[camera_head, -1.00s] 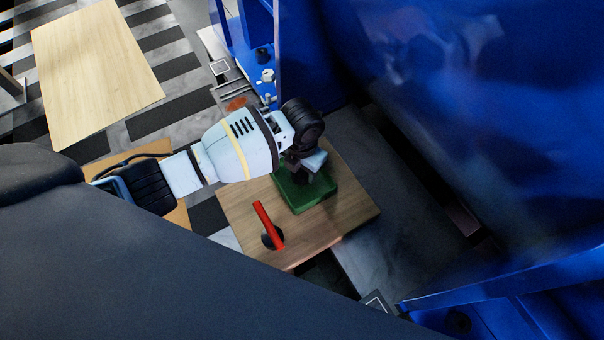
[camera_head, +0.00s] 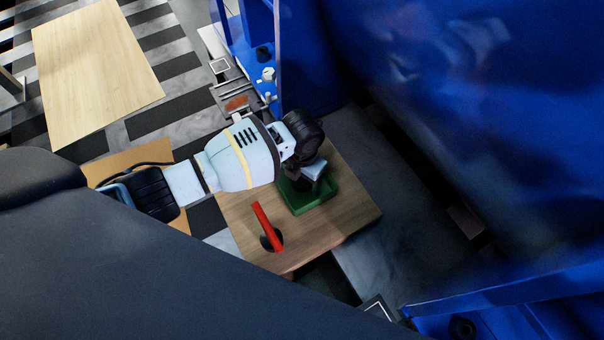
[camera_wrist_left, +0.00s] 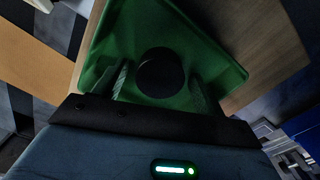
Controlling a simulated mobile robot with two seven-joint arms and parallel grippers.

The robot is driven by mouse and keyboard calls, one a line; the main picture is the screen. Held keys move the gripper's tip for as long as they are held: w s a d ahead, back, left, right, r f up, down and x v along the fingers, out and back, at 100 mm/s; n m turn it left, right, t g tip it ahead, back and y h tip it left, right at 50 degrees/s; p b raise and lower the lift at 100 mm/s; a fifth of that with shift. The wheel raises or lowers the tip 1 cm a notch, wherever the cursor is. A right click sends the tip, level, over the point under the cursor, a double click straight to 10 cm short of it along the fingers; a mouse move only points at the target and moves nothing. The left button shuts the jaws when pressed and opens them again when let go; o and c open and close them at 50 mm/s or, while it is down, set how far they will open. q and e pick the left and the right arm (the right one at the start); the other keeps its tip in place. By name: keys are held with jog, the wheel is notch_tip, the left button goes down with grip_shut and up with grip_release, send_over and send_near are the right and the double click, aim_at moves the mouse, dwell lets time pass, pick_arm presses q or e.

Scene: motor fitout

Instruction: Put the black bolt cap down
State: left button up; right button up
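The black bolt cap (camera_wrist_left: 160,73) is a dark round piece in the left wrist view, over the green tray (camera_wrist_left: 222,62). It sits between the two fingers of my left gripper (camera_wrist_left: 160,82), with a narrow gap showing on each side, so the gripper looks open around it. In the head view my left gripper (camera_head: 308,170) points down over the green tray (camera_head: 318,199), and the cap is mostly hidden in the dark area under the fingers. Whether the cap rests on the tray floor is hard to tell. My right gripper is not in view.
The tray stands on a wooden table (camera_head: 345,218). A red-handled piece (camera_head: 265,226) with a black round base lies nearer on it. A blue frame and panel (camera_head: 440,120) rise behind and to the right. Another wooden tabletop (camera_head: 95,70) is at the upper left.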

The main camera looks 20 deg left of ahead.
pick_arm(q)
jog(key=shift+r, duration=0.2)
notch_tip(320, 180, up, 12)
jog(key=p, duration=0.4)
